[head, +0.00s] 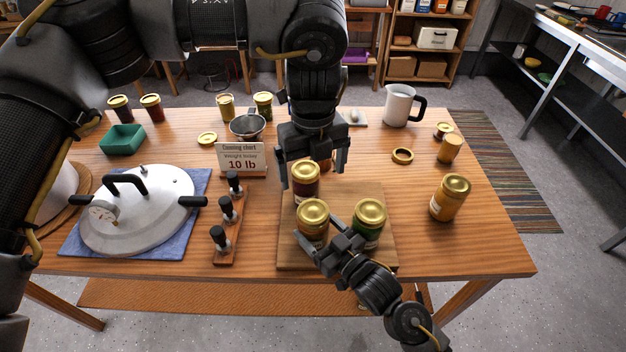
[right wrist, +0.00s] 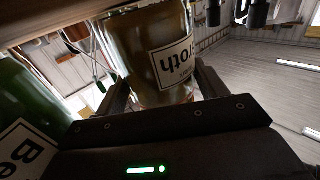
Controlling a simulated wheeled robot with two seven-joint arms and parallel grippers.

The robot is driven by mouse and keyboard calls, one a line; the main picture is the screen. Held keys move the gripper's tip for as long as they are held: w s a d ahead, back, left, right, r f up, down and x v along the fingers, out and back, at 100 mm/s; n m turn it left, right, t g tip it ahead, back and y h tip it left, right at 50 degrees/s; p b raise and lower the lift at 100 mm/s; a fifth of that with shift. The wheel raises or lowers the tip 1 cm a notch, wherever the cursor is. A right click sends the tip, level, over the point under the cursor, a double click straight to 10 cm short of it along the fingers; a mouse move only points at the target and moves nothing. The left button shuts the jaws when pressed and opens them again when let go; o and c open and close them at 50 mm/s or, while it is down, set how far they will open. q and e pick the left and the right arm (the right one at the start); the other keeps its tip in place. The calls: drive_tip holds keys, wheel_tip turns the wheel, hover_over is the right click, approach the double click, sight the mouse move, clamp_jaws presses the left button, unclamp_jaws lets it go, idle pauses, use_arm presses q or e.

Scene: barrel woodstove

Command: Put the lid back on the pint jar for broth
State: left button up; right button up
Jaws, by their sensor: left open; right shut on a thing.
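The pint jar labelled Broth (right wrist: 150,45) is between my right gripper's fingers in the right wrist view; its label appears upside down. In the head view this jar (head: 312,226) stands at the front left of the wooden board, and a gold lid (head: 313,210) shows on top of it. My right gripper (head: 322,243) is shut on the jar from the front right. My left gripper (head: 312,167) is open, pointing down just behind and above a dark red jar (head: 304,187) with a gold lid. Whether its fingers touch anything is hard to tell.
A green jar (head: 368,228) stands right of the broth jar on the board (head: 380,265). An amber jar (head: 449,200) is farther right. A loose gold lid (head: 207,139) and a gold ring (head: 402,155) lie on the table. A canner lid (head: 140,225) and a weight rack (head: 228,225) fill the left.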

idle(0.3)
drive_tip(key=o, duration=2)
drive_tip(key=shift+c, duration=0.2)
drive_tip(key=shift+s+d+f, duration=0.1)
drive_tip(key=shift+s+d, duration=0.25)
drive_tip(key=b+v, duration=0.2)
drive_tip(key=v, duration=0.6)
drive_tip(key=shift+s+d, duration=0.2)
drive_tip(key=shift+s, duration=0.05)
drive_tip(key=shift+s+d, duration=0.35)
drive_tip(key=shift+s, duration=0.15)
